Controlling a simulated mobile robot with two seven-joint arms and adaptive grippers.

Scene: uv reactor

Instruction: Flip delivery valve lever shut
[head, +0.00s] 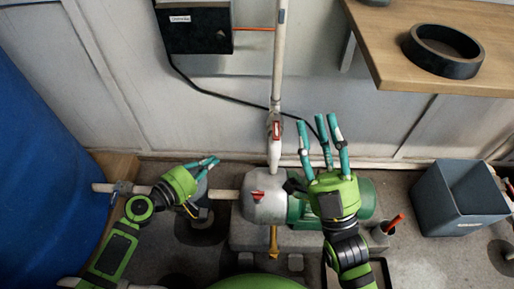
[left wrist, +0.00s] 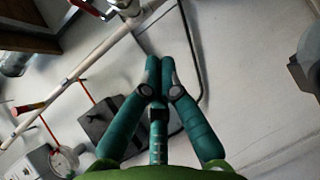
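The white vertical delivery pipe (head: 279,70) rises from the pump (head: 262,205). Its valve with a red lever (head: 276,130) sits on the pipe above the pump; the lever looks roughly in line with the pipe. In the left wrist view a red lever (left wrist: 86,8) shows at the top edge beside a metal valve body, partly cut off. My left gripper (head: 215,161) is left of and below the valve, with its fingertips together and nothing seen between them. My right gripper (head: 320,125) is right of the valve, fingers up and spread, empty and apart from it.
A blue tank (head: 45,180) stands at the left. A wooden shelf (head: 400,55) bears a black ring (head: 443,50) at the upper right. A grey bin (head: 455,200) stands at the right. A black box (head: 195,28) hangs on the wall, with a cable running down to the right.

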